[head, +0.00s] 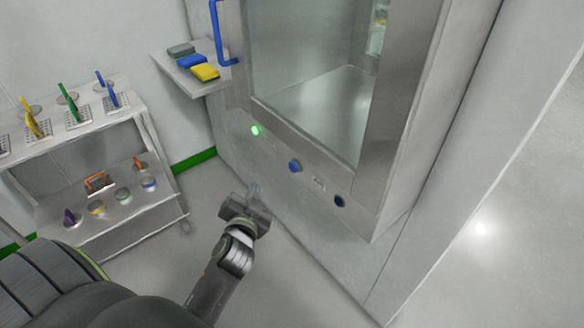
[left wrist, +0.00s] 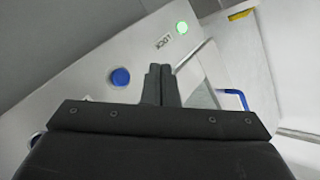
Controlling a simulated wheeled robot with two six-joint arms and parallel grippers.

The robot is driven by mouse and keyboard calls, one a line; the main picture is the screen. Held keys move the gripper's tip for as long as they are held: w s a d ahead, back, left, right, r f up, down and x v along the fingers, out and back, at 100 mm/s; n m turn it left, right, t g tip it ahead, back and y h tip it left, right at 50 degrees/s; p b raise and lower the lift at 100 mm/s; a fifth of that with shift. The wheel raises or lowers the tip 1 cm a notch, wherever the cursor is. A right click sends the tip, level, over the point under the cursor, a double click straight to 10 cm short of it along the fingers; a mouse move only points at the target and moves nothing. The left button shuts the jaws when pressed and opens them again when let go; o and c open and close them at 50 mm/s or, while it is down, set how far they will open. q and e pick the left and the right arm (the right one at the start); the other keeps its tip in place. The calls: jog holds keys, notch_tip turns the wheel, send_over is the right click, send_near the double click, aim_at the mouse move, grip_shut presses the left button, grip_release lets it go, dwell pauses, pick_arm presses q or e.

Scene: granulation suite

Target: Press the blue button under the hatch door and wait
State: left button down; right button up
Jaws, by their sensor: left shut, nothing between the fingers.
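The blue button (head: 295,166) sits on the metal panel below the hatch door (head: 312,80), between a lit green light (head: 255,130) and a darker round button (head: 339,201). My left gripper (head: 253,190) is shut and empty, in front of the wall below and left of the blue button, apart from it. In the left wrist view the blue button (left wrist: 120,77) shows left of my shut fingertips (left wrist: 160,70), and the green light (left wrist: 182,27) shows above them beside a printed label. The hatch door has a blue handle (head: 219,35). My right gripper is not in view.
A small shelf (head: 190,82) with grey, blue and yellow blocks juts out left of the hatch. A metal rack (head: 165,194) with coloured tools and round containers stands at the left. The floor between rack and wall is clear.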

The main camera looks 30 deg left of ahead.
aim_at(293, 167)
pick_arm(q)
jog(key=w+d+b, duration=0.1)
jog(key=w+d, duration=0.2)
jog(key=w, duration=0.5)
jog(key=shift+d, duration=0.2)
dwell(0.5)
jog(key=shift+w+d, duration=0.1)
jog(key=shift+w, duration=0.15)
dwell(1.4)
jog(key=shift+w+d+b, duration=0.1)
jog(key=shift+w+b, duration=0.1)
jog(key=shift+b, duration=0.1)
jog(key=shift+w+d, duration=0.15)
jog(key=shift+w, duration=0.3)
dwell(0.6)
jog(key=shift+s, duration=0.15)
jog(key=shift+s+a, duration=0.35)
jog(key=shift+s, duration=0.35)
